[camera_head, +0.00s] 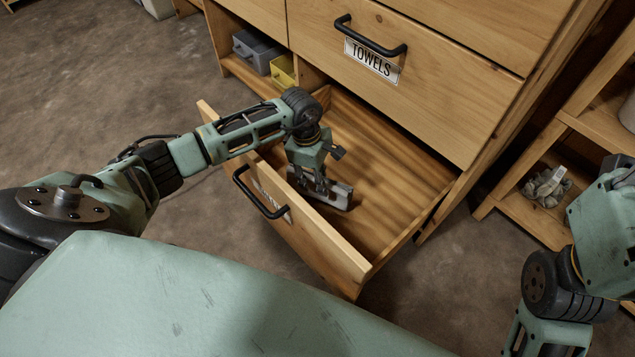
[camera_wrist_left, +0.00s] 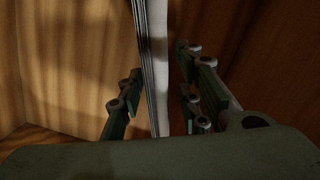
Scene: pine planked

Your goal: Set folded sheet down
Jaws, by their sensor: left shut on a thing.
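The folded sheet (camera_head: 341,196) is a pale grey-white flat bundle inside the open lower drawer (camera_head: 400,188). It stands on edge, and I cannot tell if it touches the drawer floor. My left gripper (camera_head: 320,188) reaches down over the drawer front and is shut on the sheet, hiding part of it. In the left wrist view the sheet (camera_wrist_left: 154,60) runs as an upright pale slab with layered edges between the two fingers (camera_wrist_left: 158,105). My right arm shows at the right edge, but its gripper is out of view.
The drawer front has a black handle (camera_head: 260,192) and a partly hidden label. Above it is a closed drawer labelled TOWELS (camera_head: 371,61). A grey bin (camera_head: 257,50) and a yellow bin (camera_head: 283,71) sit in a cubby. A shelf at right holds a grey bundle (camera_head: 547,187). The drawer's right part is bare.

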